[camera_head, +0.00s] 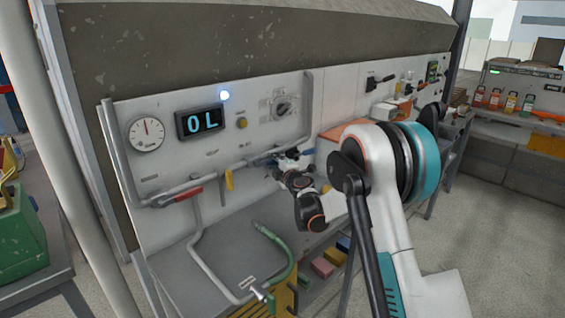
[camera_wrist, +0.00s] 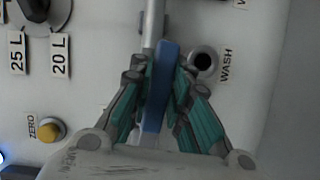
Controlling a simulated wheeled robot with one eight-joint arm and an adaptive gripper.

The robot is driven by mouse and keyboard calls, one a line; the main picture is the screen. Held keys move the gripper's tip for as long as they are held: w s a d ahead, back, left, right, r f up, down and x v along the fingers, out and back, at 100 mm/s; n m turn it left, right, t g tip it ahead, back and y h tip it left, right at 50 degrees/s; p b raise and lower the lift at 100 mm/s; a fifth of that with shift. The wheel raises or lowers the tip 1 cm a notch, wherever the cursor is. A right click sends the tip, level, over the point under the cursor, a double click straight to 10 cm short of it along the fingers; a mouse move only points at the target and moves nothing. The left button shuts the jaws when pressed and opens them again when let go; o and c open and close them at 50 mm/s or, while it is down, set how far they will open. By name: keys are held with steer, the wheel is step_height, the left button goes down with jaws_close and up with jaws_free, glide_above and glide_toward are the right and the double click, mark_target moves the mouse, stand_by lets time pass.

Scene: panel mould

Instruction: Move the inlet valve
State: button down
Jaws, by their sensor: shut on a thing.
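A blue valve lever (camera_wrist: 159,88) stands lengthwise between my fingers in the wrist view, in line with a grey pipe (camera_wrist: 154,22). I take it as the inlet valve, but no label naming it is readable. My gripper (camera_wrist: 161,80) is shut on this lever, teal-padded fingers on both sides. In the head view my gripper (camera_head: 288,158) is at the panel pipe, and the wrist hides much of the lever. A red lever (camera_head: 188,195) lies along the pipe further left, and a yellow lever (camera_head: 229,180) hangs down between them.
The panel carries a gauge (camera_head: 147,133), a display (camera_head: 201,121) reading 0 L, a yellow button (camera_head: 242,123) and a selector knob (camera_head: 283,105). A WASH port (camera_wrist: 204,62) is close right of my fingers.

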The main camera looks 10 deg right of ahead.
steer(key=c, duration=1.5)
jaws_free()
steer(key=v, duration=1.2)
steer(key=shift+f, duration=0.1)
